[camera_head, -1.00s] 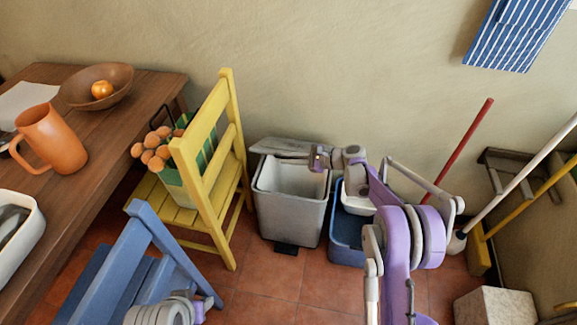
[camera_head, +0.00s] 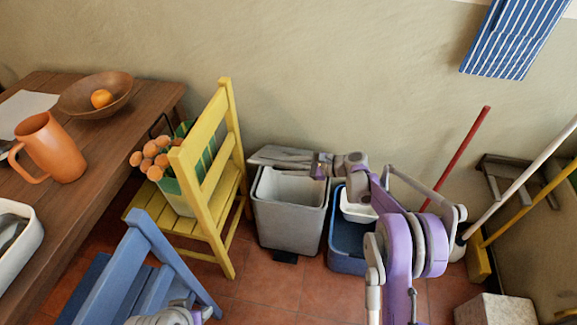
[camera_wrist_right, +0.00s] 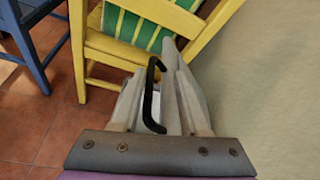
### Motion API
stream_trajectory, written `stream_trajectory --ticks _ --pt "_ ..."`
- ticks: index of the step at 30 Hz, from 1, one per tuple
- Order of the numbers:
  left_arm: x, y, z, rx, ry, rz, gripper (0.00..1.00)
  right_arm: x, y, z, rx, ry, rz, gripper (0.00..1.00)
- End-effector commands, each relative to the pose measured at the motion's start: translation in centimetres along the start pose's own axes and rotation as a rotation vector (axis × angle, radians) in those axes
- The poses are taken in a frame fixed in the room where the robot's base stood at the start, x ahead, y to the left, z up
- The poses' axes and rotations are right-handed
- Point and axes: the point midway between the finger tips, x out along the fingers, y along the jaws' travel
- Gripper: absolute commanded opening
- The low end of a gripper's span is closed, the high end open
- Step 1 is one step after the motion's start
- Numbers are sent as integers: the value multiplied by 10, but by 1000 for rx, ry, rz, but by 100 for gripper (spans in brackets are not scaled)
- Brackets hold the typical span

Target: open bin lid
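The grey bin (camera_head: 290,222) stands on the floor against the wall, with a pale liner around its open mouth. Its grey lid (camera_head: 282,156) is raised and leans back behind the mouth, near the wall. My right gripper (camera_head: 320,165) is at the right end of the lid, above the bin's rear right rim. In the right wrist view, my right gripper's fingers (camera_wrist_right: 165,92) stand apart, with a thin grey panel, seemingly the lid, and a black bar between them. Contact with the lid is unclear. Only a piece of my left arm shows at the bottom; its gripper is out of view.
A yellow chair (camera_head: 232,152) holding a green striped container (camera_head: 190,195) stands left of the bin. A blue bin (camera_head: 348,238) is close on its right. A blue chair (camera_head: 165,262) is in front left. A red pole (camera_head: 455,160) leans at the right.

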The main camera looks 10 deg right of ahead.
Motion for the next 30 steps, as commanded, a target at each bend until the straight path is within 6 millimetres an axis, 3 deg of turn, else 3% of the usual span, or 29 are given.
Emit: stream_trajectory --ticks 6,13,19,30 --pt "-9 0 -2 0 3 0 50 -46 -2 1 1 3 -6 43" --pt "-14 0 -4 0 5 0 50 -85 -1 0 1 3 -5 43" --pt "-16 0 -5 0 6 0 50 -98 0 0 0 2 -3 43" --pt "-16 0 -5 0 5 0 50 -98 0 0 0 2 -2 43"
